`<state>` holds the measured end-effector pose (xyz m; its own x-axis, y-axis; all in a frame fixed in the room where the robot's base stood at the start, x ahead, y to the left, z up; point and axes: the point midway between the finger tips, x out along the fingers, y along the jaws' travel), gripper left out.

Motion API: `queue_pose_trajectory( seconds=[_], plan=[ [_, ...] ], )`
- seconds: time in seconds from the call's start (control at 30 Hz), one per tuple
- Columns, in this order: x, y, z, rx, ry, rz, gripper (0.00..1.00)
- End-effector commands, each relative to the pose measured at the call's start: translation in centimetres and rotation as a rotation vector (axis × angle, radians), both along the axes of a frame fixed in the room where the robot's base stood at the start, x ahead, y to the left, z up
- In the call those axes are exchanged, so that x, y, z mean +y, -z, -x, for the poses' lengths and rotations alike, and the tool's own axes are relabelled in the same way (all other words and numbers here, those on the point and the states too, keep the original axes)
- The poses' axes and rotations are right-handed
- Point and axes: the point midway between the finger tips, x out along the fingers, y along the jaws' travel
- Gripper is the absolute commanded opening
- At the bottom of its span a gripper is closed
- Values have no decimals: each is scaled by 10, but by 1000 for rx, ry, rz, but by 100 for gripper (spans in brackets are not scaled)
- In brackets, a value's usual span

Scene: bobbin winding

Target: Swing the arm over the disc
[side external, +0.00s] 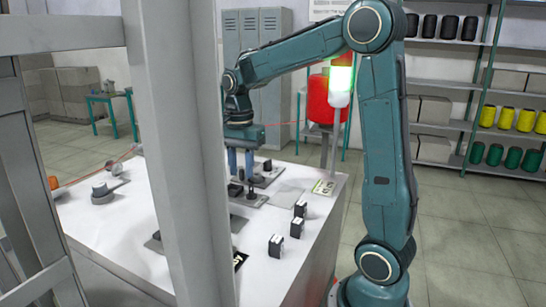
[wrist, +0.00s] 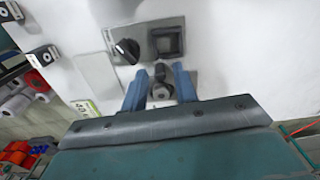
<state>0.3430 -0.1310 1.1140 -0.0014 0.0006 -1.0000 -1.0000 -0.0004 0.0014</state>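My gripper (side external: 240,162) points down over the back part of the white table, with its two blue fingers apart. In the wrist view my gripper (wrist: 161,85) shows a small round dark-and-grey part (wrist: 160,92) in the gap between the fingers; it does not look gripped. Just beyond the fingers is a grey plate with a black knob-like piece (wrist: 127,50) and a dark square fitting (wrist: 168,42). A grey round piece with a flat lever (side external: 103,190) lies at the table's left. I cannot tell for certain which part is the disc.
Small black-and-white blocks (side external: 275,245) stand along the table's right side. A pale flat plate (side external: 286,196) lies near them. A grey post (side external: 180,140) hides part of the table. A red container (side external: 319,100) stands behind. Shelves of spools (side external: 495,118) are at the right.

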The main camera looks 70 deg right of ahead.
Motion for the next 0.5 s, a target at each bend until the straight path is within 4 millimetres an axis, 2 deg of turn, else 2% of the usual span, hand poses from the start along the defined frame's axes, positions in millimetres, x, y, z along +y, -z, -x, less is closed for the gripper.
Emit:
queue_pose_trajectory(
  seconds=[0.13,0.27,0.5],
  plan=[
    [0,-1,0,-1,0,1,29],
    [0,-1,0,-1,0,1,6],
    [-1,-1,0,-2,0,1,4]
  ],
)
